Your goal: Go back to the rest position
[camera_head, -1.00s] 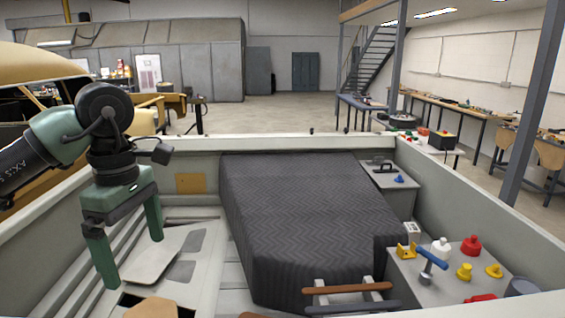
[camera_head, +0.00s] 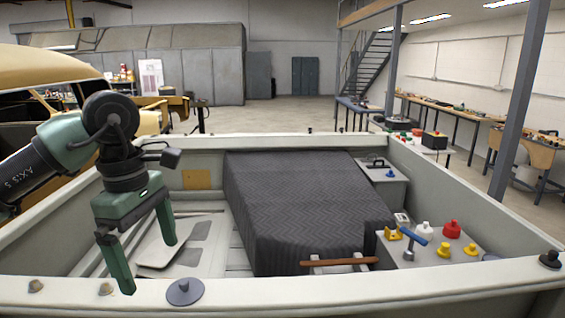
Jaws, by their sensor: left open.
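My left gripper (camera_head: 150,258) hangs at the left of the head view, its two green fingers pointing down. The fingers are spread apart with nothing between them, so it is open and empty. It hangs over the left part of a pale open shell (camera_head: 380,292), and its fingertips show near the shell's front rim. Its height above the rim is hard to tell. My right gripper is not in view.
A dark quilted cover (camera_head: 300,205) fills the shell's middle. A grey box (camera_head: 405,252) at right carries a blue-handled tool (camera_head: 412,240) and red (camera_head: 452,229) and yellow knobs. A grey disc (camera_head: 185,291) sits on the front rim.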

